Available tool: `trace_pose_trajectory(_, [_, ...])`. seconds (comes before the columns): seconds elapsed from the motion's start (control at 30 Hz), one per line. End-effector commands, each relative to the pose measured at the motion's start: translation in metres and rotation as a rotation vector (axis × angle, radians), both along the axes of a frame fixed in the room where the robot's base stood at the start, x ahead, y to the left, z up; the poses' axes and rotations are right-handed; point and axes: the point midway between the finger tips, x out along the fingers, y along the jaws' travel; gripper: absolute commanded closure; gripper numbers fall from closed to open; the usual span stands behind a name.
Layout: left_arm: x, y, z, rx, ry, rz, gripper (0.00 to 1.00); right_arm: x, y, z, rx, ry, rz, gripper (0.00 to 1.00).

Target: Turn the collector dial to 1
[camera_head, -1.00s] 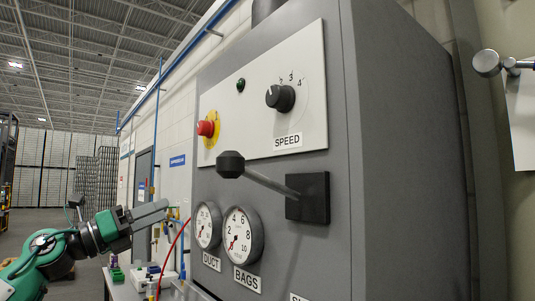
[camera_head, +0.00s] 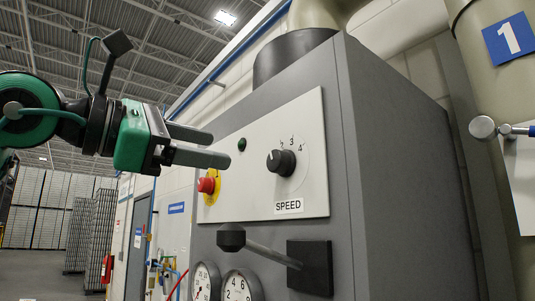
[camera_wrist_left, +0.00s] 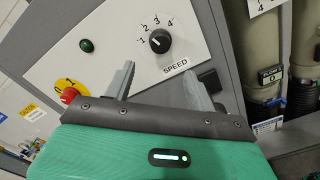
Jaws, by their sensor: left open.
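The collector dial is a round black knob (camera_head: 281,163) marked SPEED on the white panel of the grey cabinet. In the left wrist view the knob (camera_wrist_left: 160,41) has numbers 1 to 4 around its left and top. Its white mark points to the left or upper left; I cannot tell exactly which number it meets. My left gripper (camera_head: 221,148) is open and empty, to the left of the knob and apart from it. In the left wrist view the knob appears beyond the gap between the fingertips (camera_wrist_left: 158,72). My right gripper is not in view.
A red emergency button (camera_head: 206,185) and a green lamp (camera_head: 242,144) sit left of the knob. A black-knobbed lever (camera_head: 231,237) sticks out below the panel, above two gauges (camera_head: 240,288). A blue sign with 1 (camera_head: 510,38) is on a duct at right.

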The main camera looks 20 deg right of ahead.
Motion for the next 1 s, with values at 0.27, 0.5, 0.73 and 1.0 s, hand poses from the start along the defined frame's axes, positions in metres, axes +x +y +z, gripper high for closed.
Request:
trace_pose_trajectory(0.27, [0.020,-0.058,0.005,0.001,0.004,-0.003,0.44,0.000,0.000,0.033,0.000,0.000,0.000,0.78])
trace_pose_trajectory(0.5, [0.034,-0.093,0.003,-0.001,0.005,-0.002,0.44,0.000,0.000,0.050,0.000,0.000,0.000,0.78])
trace_pose_trajectory(0.73, [0.039,-0.106,0.001,-0.001,0.003,-0.001,0.44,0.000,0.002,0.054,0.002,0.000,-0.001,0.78])
trace_pose_trajectory(1.0, [0.039,-0.106,0.000,-0.001,0.003,-0.001,0.50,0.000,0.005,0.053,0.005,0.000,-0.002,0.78])
